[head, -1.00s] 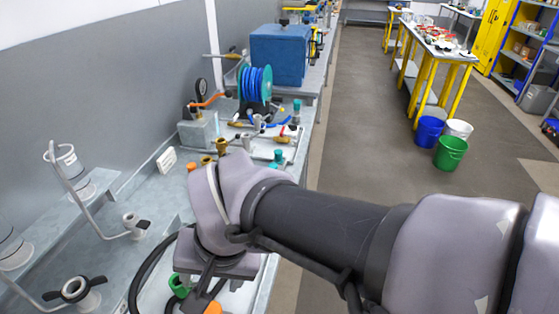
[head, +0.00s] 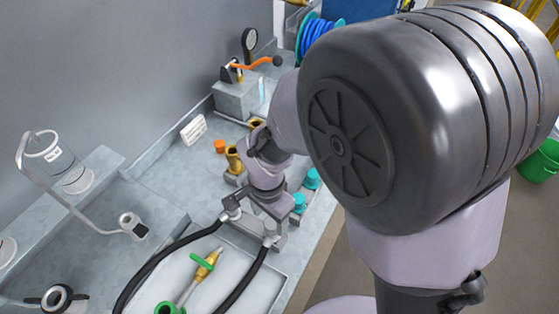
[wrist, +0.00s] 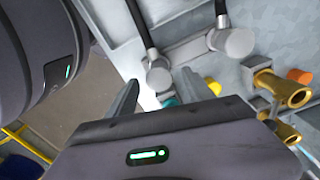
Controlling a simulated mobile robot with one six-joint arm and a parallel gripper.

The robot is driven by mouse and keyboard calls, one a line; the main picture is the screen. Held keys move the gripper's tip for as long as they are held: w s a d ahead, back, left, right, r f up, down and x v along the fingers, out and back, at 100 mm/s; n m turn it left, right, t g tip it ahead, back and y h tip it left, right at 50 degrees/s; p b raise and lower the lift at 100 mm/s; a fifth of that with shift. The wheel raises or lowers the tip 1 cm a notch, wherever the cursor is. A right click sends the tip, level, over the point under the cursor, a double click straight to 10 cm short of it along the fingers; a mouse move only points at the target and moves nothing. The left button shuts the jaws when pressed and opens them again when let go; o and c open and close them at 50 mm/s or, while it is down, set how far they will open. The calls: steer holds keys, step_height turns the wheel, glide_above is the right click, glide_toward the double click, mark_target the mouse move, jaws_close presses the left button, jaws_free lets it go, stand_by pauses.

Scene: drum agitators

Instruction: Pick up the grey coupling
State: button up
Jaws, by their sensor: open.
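Grey hose-end fittings show near my gripper (head: 262,222) in the head view, one at its left (head: 231,208) and one at its lower right (head: 270,240). In the wrist view my gripper (wrist: 159,78) is open. One grey fitting (wrist: 157,74) appears between or just beyond its fingertips, and another grey fitting (wrist: 237,42) lies to the right. A black hose runs from each. I cannot tell which piece is the grey coupling. No contact with the fingers can be made out. My arm hides part of the bench in the head view.
Brass fittings (head: 234,160), an orange cap (head: 219,147) and teal caps (head: 312,179) stand close around my gripper. A tray below holds a brass fitting with green (head: 205,264). A gauge block (head: 237,96) and a grey wall are behind. A green bucket (head: 540,162) is on the floor.

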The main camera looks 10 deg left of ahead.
mark_target(272, 222)
steer(key=f, duration=0.2)
steer(key=f+b, duration=0.1)
steer(key=f, duration=0.1)
steer(key=f+b, duration=0.1)
steer(key=f, duration=0.1)
steer(key=shift+w+d, duration=0.15)
steer(key=shift+d, duration=0.1)
steer(key=shift+r, duration=0.1)
jaws_close()
